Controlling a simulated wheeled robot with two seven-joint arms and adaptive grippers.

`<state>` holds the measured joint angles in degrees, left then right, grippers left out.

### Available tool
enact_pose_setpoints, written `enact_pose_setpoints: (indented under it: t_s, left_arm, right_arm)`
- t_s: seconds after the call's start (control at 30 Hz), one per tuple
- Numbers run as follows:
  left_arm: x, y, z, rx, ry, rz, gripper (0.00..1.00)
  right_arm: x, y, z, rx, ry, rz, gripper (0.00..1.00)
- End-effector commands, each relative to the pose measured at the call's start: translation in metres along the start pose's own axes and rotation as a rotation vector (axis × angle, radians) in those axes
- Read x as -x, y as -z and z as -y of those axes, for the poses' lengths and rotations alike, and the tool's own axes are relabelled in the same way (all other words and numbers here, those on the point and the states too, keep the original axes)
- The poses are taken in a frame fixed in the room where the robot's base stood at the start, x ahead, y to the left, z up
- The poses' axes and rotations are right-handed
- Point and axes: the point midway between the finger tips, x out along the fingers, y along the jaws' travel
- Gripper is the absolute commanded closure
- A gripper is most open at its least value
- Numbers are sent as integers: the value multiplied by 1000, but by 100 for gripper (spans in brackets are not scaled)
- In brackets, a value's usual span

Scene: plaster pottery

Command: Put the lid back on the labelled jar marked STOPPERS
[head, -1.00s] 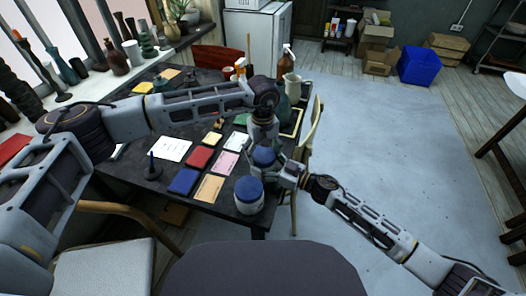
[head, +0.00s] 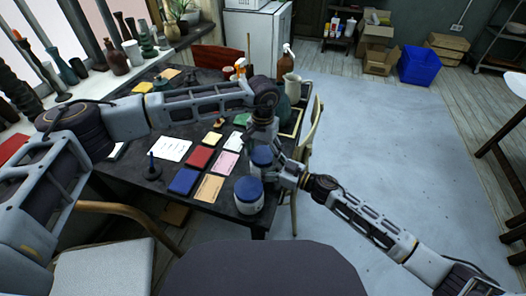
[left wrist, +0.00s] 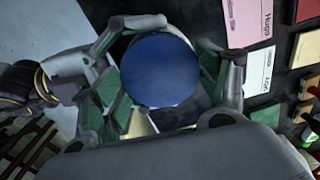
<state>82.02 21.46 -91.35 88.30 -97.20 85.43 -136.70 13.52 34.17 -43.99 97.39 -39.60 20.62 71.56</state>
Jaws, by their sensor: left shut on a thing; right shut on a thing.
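A round blue lid (head: 262,156) is held by my left gripper (head: 264,146), seen from above in the left wrist view (left wrist: 160,70). A pale jar body shows partly below it in the head view. My right gripper (head: 284,174) reaches in from the right and is shut on this jar at its side. The lid is over the jar's mouth; whether it is fully seated cannot be told. A second white jar with a blue lid (head: 249,195) stands just in front, near the table corner. No jar label can be read.
The dark table (head: 150,185) carries a red card (head: 199,158), a blue card (head: 184,181), a tan card (head: 209,187) and a black spindle stand (head: 152,168). A brown bottle (head: 287,62) and a cream jug (head: 292,86) stand behind my grippers. A chair (head: 310,125) is at the right edge.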

Motion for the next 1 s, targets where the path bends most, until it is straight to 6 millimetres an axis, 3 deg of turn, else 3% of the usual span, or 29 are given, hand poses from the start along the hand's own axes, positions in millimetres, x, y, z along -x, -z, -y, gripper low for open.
enact_pose_setpoints:
  t_s: [0.5,0.93,0.97,1.0]
  left_arm:
    - [1,1,0,-400,0,-3,42]
    - [1,1,0,-453,0,-3,42]
    - [1,1,0,-453,0,-3,23]
    - [1,1,0,-452,0,-3,18]
  right_arm:
    - [0,-1,2,0,3,2,89]
    - [0,-1,2,-1,3,2,89]
    - [0,-1,2,-1,3,2,89]
    - [0,-1,2,-1,3,2,89]
